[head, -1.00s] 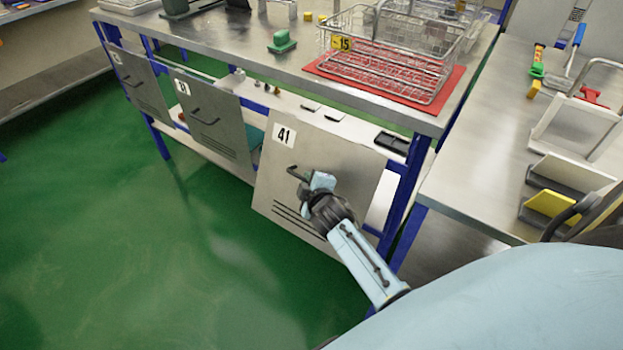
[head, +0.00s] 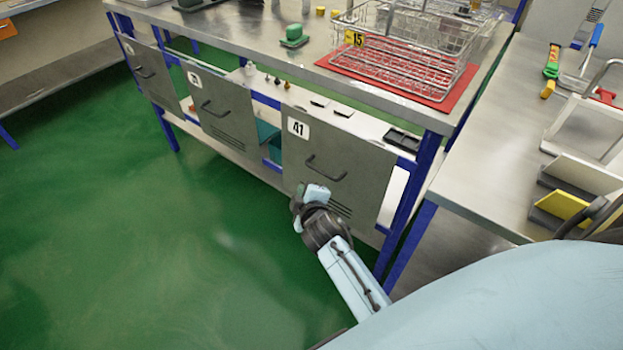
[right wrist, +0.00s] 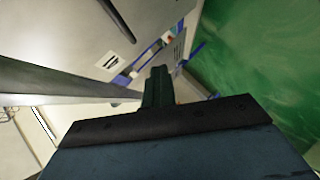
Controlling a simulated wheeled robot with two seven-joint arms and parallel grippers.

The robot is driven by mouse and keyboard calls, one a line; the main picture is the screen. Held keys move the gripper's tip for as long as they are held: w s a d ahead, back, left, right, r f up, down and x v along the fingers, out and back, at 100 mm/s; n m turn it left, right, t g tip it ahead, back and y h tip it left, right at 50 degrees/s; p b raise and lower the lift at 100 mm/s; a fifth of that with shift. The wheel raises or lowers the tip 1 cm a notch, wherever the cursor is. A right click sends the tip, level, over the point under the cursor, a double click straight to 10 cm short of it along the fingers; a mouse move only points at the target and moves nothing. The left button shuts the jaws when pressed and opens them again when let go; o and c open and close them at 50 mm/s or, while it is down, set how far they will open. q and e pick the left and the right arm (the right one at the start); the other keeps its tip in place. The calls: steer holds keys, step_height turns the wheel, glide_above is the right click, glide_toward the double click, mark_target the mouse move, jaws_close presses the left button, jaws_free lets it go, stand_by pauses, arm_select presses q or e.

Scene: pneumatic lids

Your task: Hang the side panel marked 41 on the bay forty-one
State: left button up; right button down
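The grey side panel marked 41 (head: 355,160) stands upright against the right-hand bay of the bench front. Its number label is at the top left, its dark handle (head: 325,172) in the middle and slots lower down. Its hooks or fixings cannot be seen. My right gripper (head: 298,200) is in front of the panel's lower left part, below the handle and apart from it. In the right wrist view, the panel (right wrist: 60,35) and its handle (right wrist: 116,20) show beside the dark finger (right wrist: 157,88); the finger gap cannot be made out. My left gripper is out of view.
Two similar panels (head: 222,112) (head: 152,75) hang on the bays to the left. The bench (head: 290,65) carries a wire basket (head: 400,60) on a red mat. A blue bench leg (head: 408,200) stands right of the panel. The green floor (head: 150,240) is clear.

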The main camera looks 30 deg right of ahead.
steer(key=shift+d+r, duration=0.15)
steer(key=shift+d, duration=0.25)
steer(key=c, duration=1.7)
jaws_free()
steer(key=shift+w+d, duration=0.1)
steer(key=p+v, duration=0.4)
steer(key=v, duration=0.9)
steer(key=shift+s, duration=0.2)
